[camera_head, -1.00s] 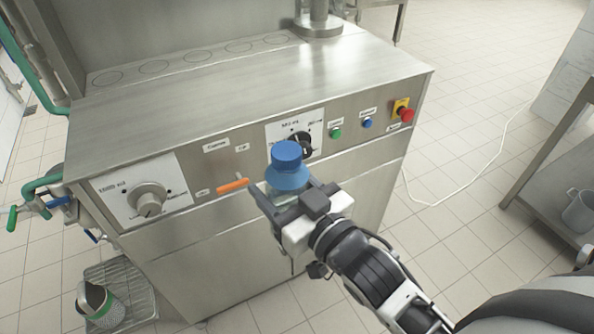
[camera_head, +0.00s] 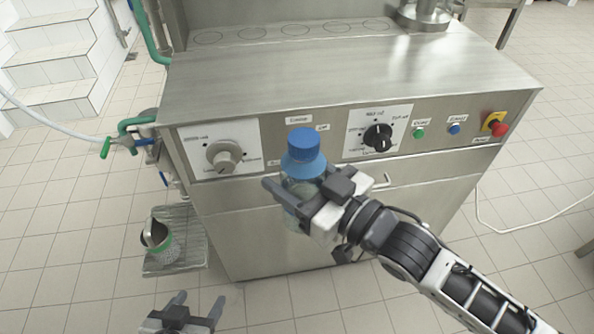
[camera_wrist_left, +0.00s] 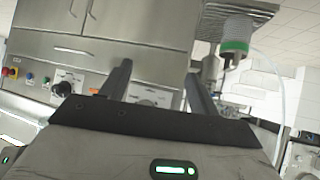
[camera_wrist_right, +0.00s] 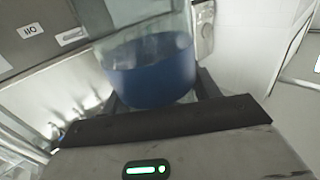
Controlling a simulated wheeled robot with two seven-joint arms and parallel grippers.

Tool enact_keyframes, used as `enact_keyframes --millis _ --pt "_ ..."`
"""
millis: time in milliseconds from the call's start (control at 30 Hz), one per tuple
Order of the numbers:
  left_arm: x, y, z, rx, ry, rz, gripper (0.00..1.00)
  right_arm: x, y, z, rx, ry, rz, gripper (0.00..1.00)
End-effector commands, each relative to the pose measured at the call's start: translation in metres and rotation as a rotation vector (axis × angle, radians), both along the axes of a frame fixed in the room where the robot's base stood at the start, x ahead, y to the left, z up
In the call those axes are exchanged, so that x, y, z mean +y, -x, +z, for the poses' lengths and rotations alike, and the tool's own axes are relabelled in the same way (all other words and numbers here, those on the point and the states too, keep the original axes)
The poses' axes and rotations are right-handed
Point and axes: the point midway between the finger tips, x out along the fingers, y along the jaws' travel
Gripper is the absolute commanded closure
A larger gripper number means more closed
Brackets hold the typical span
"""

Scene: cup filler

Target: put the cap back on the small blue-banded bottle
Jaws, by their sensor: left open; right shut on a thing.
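The small bottle (camera_head: 299,188) is clear glass with a blue band (camera_head: 304,167) around its shoulder. A blue cap-like piece (camera_head: 303,143) sits on its top; I cannot tell whether it is seated or loose. My right gripper (camera_head: 303,197) is shut around the bottle body and holds it about upright in front of the machine's panel. In the right wrist view the blue band (camera_wrist_right: 150,72) fills the space between the fingers. My left gripper (camera_head: 196,302) is open and empty, low at the bottom of the head view. Nothing is between its fingers in the left wrist view (camera_wrist_left: 158,85).
The steel filling machine (camera_head: 330,75) stands behind the bottle, with a left dial (camera_head: 223,156), a right dial (camera_head: 378,137) and a red stop button (camera_head: 500,129). Open floor lies around the left gripper.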

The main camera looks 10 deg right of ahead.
Motion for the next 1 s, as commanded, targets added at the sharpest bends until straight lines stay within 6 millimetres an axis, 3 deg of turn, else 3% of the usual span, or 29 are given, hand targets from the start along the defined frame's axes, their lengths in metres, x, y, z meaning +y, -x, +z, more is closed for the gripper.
enact_keyframes --millis 167,467,667,833,933,1000 --pt "0.018 -0.029 0.003 -0.012 -0.012 0.040 0.44 0.000 0.000 0.003 -0.008 -0.005 0.001 1.00" --pt "0.097 -0.138 0.036 -0.055 -0.009 0.265 0.44 0.000 0.000 0.004 -0.010 -0.006 0.000 1.00" --pt "0.156 -0.203 0.083 -0.103 0.035 0.453 0.44 0.000 0.000 0.004 -0.010 -0.006 0.001 1.00" --pt "0.199 -0.252 0.138 -0.152 0.123 0.613 0.44 0.000 0.000 0.004 -0.010 -0.006 0.001 1.00" --pt "0.207 -0.282 0.178 -0.171 0.221 0.680 0.44 0.000 0.000 0.004 -0.010 -0.006 0.001 1.00" --pt "0.195 -0.302 0.204 -0.162 0.308 0.687 0.44 0.000 0.000 0.004 -0.010 -0.006 0.001 1.00"
